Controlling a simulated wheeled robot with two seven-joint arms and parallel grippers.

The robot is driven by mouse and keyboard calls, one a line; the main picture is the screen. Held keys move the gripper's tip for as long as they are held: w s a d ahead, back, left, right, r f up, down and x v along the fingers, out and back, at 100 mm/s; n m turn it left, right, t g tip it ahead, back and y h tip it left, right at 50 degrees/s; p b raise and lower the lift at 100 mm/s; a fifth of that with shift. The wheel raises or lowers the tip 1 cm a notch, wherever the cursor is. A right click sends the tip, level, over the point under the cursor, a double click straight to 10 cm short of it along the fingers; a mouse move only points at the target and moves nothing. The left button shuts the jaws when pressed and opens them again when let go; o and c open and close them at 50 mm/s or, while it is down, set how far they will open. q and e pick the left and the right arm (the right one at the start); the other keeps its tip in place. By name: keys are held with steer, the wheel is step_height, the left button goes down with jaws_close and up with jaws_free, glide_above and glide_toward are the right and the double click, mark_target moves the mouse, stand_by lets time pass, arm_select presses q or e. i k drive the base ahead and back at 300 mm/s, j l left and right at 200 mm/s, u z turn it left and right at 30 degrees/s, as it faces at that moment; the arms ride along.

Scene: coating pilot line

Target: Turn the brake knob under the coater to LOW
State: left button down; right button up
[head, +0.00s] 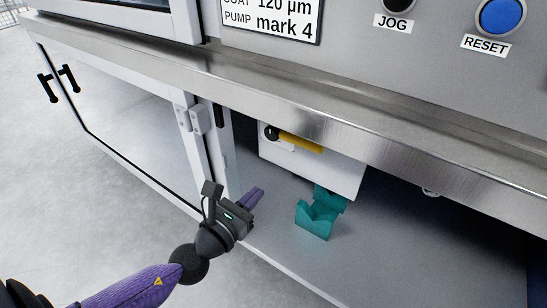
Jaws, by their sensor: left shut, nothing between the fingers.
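A white box (318,172) hangs under the steel counter of the coater. On its front, near the upper left, is a yellow bar-shaped handle (300,142) beside a round black part (271,132); this looks like the brake knob. The handle lies nearly along the box's top edge, tilted down to the right. No LOW mark can be read. My left gripper (254,197) has purple fingers, is shut and empty, and is at the cabinet opening, below and left of the knob, apart from it. My right gripper is not in view.
A teal cradle (316,218) stands on the grey cabinet floor, right of my gripper. The steel counter edge (300,105) overhangs the opening. A hinged door frame (196,140) stands left. Above are the JOG button (397,6) and blue RESET button (500,15).

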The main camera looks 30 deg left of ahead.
mark_target(271, 132)
steer(key=k, duration=1)
